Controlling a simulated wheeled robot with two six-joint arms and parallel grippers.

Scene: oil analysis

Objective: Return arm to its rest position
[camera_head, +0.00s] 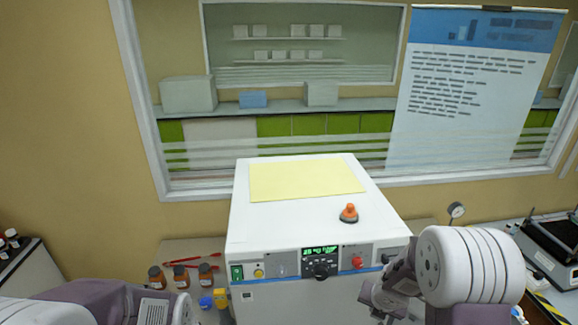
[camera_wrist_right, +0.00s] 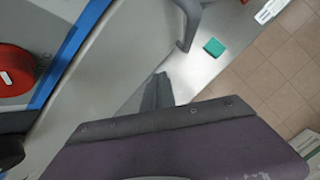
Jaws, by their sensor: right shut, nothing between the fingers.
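My right arm comes in from the lower right in the head view, bent in front of the machine. Its gripper (camera_head: 382,300) hangs by the right part of the white machine's front, shut and empty. In the right wrist view a large purple and grey part of my own arm fills the bottom, beside the machine's front. My left arm shows only in part at the bottom left of the head view; its gripper is out of view.
The white machine (camera_head: 290,222) has a yellow sheet (camera_head: 305,180) and an orange-topped knob (camera_head: 349,213) on top. A dial gauge (camera_head: 456,211) stands at right. A green block (camera_wrist_right: 214,47) is near the bench edge.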

